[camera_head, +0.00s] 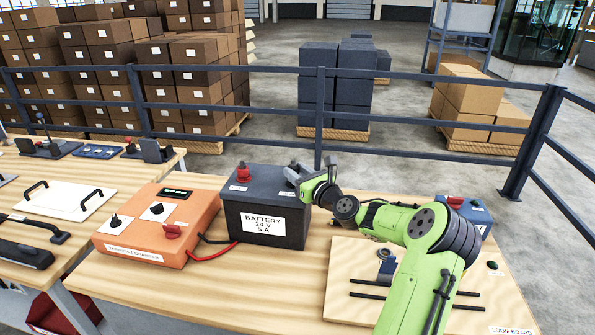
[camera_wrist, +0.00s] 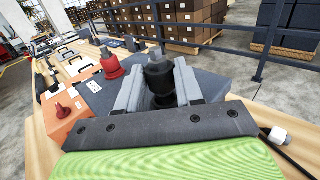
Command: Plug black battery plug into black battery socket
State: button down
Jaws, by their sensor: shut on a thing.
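The dark battery box (camera_head: 262,220), labelled BATTERY 24 V 5 A, stands on the bench. A red plug (camera_head: 243,173) stands upright on its top left; it also shows in the wrist view (camera_wrist: 111,66). My gripper (camera_head: 293,174) is at the box's top right. In the wrist view my gripper (camera_wrist: 158,85) is shut on the black battery plug (camera_wrist: 158,72), one finger on each side. The plug is upright over the box top. A dark round part shows below it between the fingers. The black battery socket is hidden or cannot be told apart, so I cannot tell whether the plug is seated.
An orange charger box (camera_head: 158,227) stands left of the battery, with red and black cables between them. A wooden board (camera_head: 345,285) with black rods lies under my arm. A blue box (camera_head: 466,214) stands at right. A railing (camera_head: 400,155) runs behind the bench.

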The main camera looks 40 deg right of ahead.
jog(key=shift+f, duration=0.4)
jog(key=shift+s+a+f+b, duration=0.1)
jog(key=shift+f+b, duration=0.1)
jog(key=shift+f, duration=0.3)
jog(key=shift+s+f+b, duration=0.1)
jog(key=shift+f+b, duration=0.05)
jog(key=shift+f, duration=0.3)
jog(key=shift+s+f, duration=0.1)
jog(key=shift+f, duration=0.35)
jog(key=shift+r, duration=0.1)
jog(key=shift+w+r+p, duration=0.15)
jog(key=shift+r+p, duration=0.6)
jog(key=shift+p, duration=0.15)
jog(key=shift+w+r+p, duration=0.15)
jog(key=shift+r+p, duration=0.55)
jog(key=shift+p, duration=0.15)
jog(key=shift+r+p, duration=1.05)
jog(key=shift+r, duration=0.2)
